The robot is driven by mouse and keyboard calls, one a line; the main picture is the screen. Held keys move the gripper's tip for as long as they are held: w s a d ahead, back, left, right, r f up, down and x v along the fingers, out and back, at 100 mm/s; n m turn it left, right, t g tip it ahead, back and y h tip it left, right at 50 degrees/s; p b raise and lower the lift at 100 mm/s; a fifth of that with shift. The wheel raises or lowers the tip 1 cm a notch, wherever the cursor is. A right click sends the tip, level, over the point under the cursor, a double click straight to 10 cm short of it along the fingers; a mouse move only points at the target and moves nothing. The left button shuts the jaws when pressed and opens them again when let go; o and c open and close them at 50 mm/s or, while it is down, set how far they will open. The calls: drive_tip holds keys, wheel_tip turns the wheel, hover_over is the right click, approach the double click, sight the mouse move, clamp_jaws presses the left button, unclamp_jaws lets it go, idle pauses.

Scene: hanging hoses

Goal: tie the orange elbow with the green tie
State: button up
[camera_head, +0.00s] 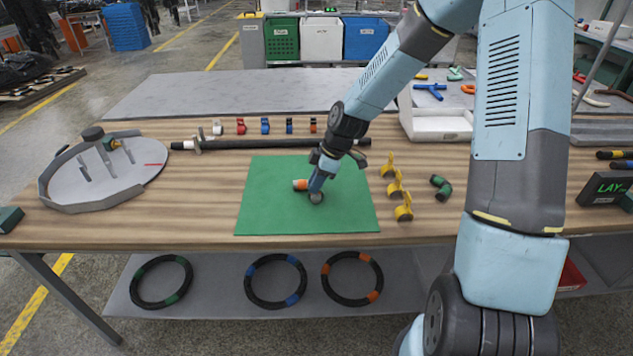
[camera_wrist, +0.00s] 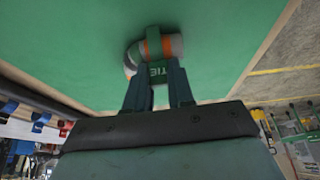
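The orange elbow (camera_head: 301,184), a pale grey bent piece with an orange band, lies on the green mat (camera_head: 265,215). In the wrist view the elbow (camera_wrist: 173,46) is just beyond my fingertips. The green tie (camera_wrist: 157,71), with TIE printed on it, sits between my two fingers and against the elbow's banded part; a green strap rises over the elbow. I cannot tell whether it goes all the way around. My gripper (camera_head: 318,183) points down at the mat and partly hides the elbow. In the wrist view my gripper (camera_wrist: 158,88) appears closed on the tie.
Yellow stands (camera_head: 396,184) and a green-banded black elbow (camera_head: 441,187) are right of the mat. A black bar (camera_head: 270,143) lies behind it, with small coloured pieces (camera_head: 265,126) beyond. A round grey tray (camera_head: 100,175) is left. Banded hose rings (camera_head: 352,278) lie below.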

drive_tip(key=shift+o, duration=1.1)
drive_tip(key=shift+s+d+f, duration=0.25)
drive_tip(key=shift+s+f, duration=0.1)
drive_tip(key=shift+f, duration=0.05)
drive_tip(key=shift+w+d+r, duration=0.15)
drive_tip(key=shift+r, duration=0.15)
drive_tip(key=shift+o, duration=0.4)
drive_tip(key=v, duration=1.2)
drive_tip(key=shift+w+a, duration=0.25)
drive_tip(key=shift+a, duration=0.1)
drive_tip(key=shift+v, duration=0.9)
drive_tip(key=shift+a, duration=0.1)
drive_tip(key=shift+c, duration=0.5)
